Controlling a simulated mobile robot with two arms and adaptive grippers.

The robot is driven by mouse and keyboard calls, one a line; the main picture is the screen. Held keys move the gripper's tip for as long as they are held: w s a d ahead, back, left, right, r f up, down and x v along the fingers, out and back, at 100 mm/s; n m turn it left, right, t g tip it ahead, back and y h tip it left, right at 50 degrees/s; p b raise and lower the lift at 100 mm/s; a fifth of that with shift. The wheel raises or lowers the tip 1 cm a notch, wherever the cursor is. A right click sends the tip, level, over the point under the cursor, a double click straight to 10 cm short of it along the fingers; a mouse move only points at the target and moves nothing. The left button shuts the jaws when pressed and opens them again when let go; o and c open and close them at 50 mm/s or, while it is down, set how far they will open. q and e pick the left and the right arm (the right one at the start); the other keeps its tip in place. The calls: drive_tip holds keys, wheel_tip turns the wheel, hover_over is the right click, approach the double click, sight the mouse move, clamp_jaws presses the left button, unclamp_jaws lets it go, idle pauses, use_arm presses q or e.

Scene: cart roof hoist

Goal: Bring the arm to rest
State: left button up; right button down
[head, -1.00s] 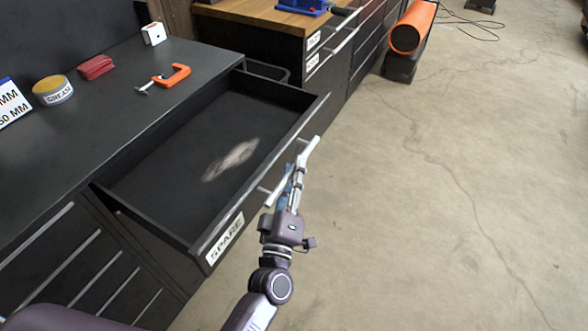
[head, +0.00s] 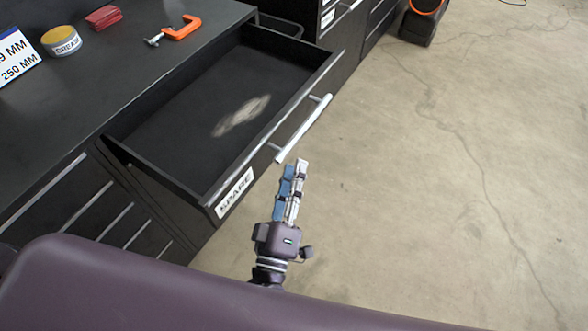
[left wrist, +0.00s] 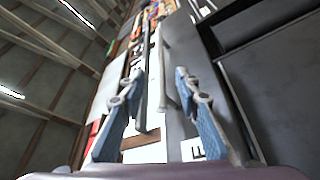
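The black drawer labelled SPARE (head: 236,194) stands pulled out from the cabinet, with a pale worn patch on its bare floor. Its silver bar handle (head: 303,130) is on the front face. My left gripper (head: 294,166) is just off the near end of the handle, over the floor in the picture, and holds nothing. In the left wrist view my left gripper (left wrist: 160,90) has its two blue-padded fingers spread apart, with the handle (left wrist: 173,80) seen beyond them. My right gripper is not in view.
On the dark cabinet top lie an orange clamp (head: 180,29), a red case (head: 104,17), a yellow tin (head: 61,40) and a white size sign (head: 15,58). The concrete floor at right is clear.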

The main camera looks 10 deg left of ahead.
use_arm(q)
drive_tip(key=s+f+m+g+h, duration=0.1)
drive_tip(key=s+f+m+g, duration=0.2)
drive_tip(key=f, duration=0.9)
drive_tip(key=s+f+m+g+h, duration=0.1)
drive_tip(key=s+f+m+g, duration=0.25)
drive_tip(key=f, duration=0.85)
drive_tip(key=s+f+m+g+h, duration=0.1)
drive_tip(key=s+f+m+g, duration=0.2)
drive_tip(key=f, duration=0.9)
drive_tip(key=s+a+f+m+g+y, duration=0.1)
drive_tip(key=s+a+f+g, duration=0.2)
drive_tip(key=s+a+f, duration=0.2)
drive_tip(key=s+a+f+m+g+y, duration=0.1)
drive_tip(key=s+a+f, duration=0.4)
drive_tip(key=s, duration=0.7)
drive_tip(key=s+a+f+m+g+y, duration=0.1)
drive_tip(key=s+a+f+m+g, duration=0.1)
drive_tip(key=s+a+f+g, duration=0.3)
drive_tip(key=s+f+g, duration=0.1)
drive_tip(key=s+f, duration=0.2)
drive_tip(key=s, duration=0.1)
